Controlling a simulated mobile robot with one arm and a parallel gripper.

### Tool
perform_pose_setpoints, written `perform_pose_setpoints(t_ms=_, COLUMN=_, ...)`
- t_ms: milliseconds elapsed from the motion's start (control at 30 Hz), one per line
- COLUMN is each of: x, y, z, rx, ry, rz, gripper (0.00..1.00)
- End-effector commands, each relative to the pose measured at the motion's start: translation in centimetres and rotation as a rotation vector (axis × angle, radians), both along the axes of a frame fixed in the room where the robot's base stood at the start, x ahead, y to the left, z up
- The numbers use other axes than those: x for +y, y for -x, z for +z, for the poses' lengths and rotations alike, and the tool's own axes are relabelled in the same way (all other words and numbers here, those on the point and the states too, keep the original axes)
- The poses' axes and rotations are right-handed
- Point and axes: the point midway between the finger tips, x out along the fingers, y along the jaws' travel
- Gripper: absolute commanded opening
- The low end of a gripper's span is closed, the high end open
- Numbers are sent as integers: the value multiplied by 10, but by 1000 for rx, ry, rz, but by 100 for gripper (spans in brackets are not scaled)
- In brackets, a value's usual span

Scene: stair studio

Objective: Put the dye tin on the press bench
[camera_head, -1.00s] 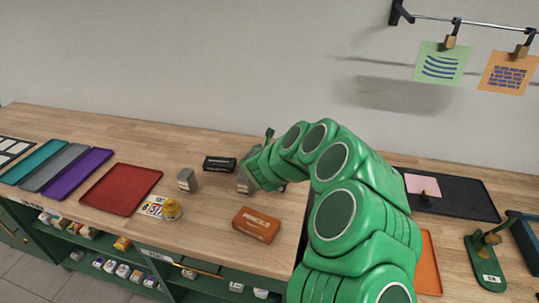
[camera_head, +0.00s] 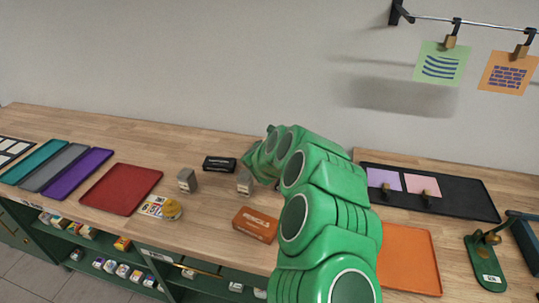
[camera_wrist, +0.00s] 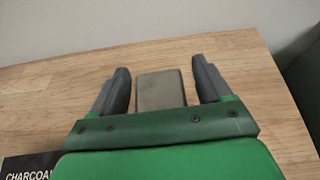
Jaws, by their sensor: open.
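My gripper (camera_wrist: 162,90) is open in the wrist view, its two fingers on either side of a grey-beige, flat-topped block (camera_wrist: 161,90), with a gap at each side. In the head view my gripper is hidden behind my green arm. Two small grey tins with labels, one at the left (camera_head: 187,180) and one at the right (camera_head: 245,184), stand on the wooden bench (camera_head: 205,235). I cannot read their labels or tell which thing is the dye tin. No sign that I can read marks the press bench.
A black charcoal box (camera_head: 219,163) lies near my gripper, also in the wrist view (camera_wrist: 28,165). An orange pencils box (camera_head: 255,225), a yellow item (camera_head: 172,210) and a red tray (camera_head: 121,189) are nearby. At right are a black tray (camera_head: 465,200) and an orange tray (camera_head: 408,258).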

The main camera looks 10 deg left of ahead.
Motion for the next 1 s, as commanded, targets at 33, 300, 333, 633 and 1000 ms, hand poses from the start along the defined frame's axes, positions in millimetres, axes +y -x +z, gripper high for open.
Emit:
perform_pose_setpoints(t_ms=33, x=0, y=-1, z=-1, rx=0, ry=0, rz=0, gripper=78)
perform_pose_setpoints(t_ms=300, x=0, y=0, z=-1, rx=1, ry=0, rz=1, gripper=65)
perform_pose_setpoints(t_ms=333, x=0, y=0, z=-1, rx=1, ry=0, rz=0, gripper=61)
perform_pose_setpoints(t_ms=633, x=0, y=0, z=-1, rx=1, ry=1, rz=1, gripper=16)
perform_pose_setpoints(t_ms=1000, x=1, y=0, z=8, rx=1, ry=-1, rz=1, gripper=11)
